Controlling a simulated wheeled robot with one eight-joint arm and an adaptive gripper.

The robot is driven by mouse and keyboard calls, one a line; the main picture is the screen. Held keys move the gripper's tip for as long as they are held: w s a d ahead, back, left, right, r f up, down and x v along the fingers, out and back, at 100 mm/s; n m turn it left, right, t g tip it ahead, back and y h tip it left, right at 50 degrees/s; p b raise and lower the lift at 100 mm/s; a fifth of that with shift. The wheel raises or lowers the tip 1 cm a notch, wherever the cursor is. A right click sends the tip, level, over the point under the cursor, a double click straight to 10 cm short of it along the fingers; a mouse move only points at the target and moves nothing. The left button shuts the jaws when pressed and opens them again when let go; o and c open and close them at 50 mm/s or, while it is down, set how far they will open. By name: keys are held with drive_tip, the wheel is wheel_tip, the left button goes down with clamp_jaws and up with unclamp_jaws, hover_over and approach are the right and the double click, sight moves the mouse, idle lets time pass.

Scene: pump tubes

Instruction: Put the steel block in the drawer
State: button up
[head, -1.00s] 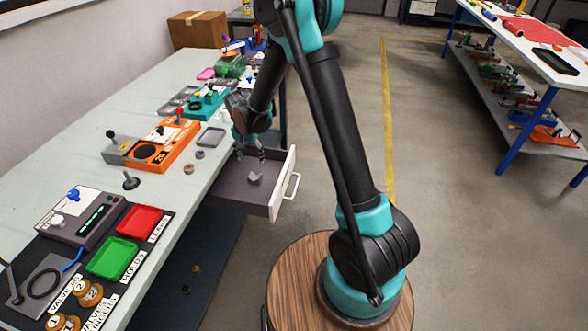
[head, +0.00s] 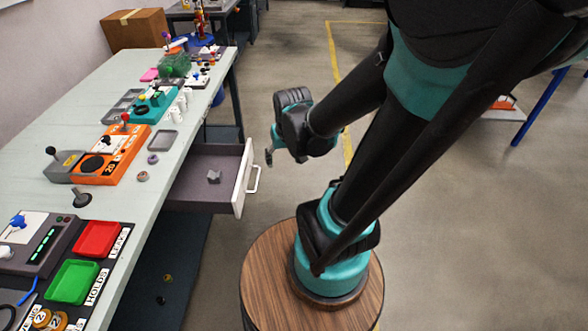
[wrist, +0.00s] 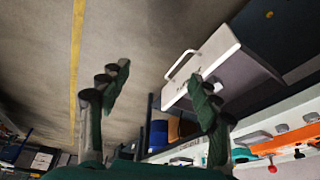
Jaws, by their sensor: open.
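The steel block (head: 213,176), a small grey angular piece, lies on the floor of the open drawer (head: 187,187), near its front. The drawer sticks out from under the workbench, with a white front and handle. My gripper (head: 270,155) is to the right of the drawer front, out over the floor and apart from the drawer. The wrist view shows its two fingers (wrist: 160,85) spread wide with nothing between them.
The workbench (head: 60,165) holds an orange device (head: 110,155), a teal device (head: 155,103), a small grey tray (head: 162,141), and red (head: 98,238) and green (head: 73,281) trays. A cardboard box (head: 136,30) stands behind. Free floor lies right of the drawer.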

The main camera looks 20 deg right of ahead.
drive_tip(key=shift+n, duration=0.3)
drive_tip(key=s, duration=0.1)
drive_tip(key=s+d, duration=0.1)
drive_tip(key=s+d+f, duration=0.1)
drive_tip(key=s, duration=0.1)
drive_tip(key=shift+s, duration=0.1)
idle(0.8)
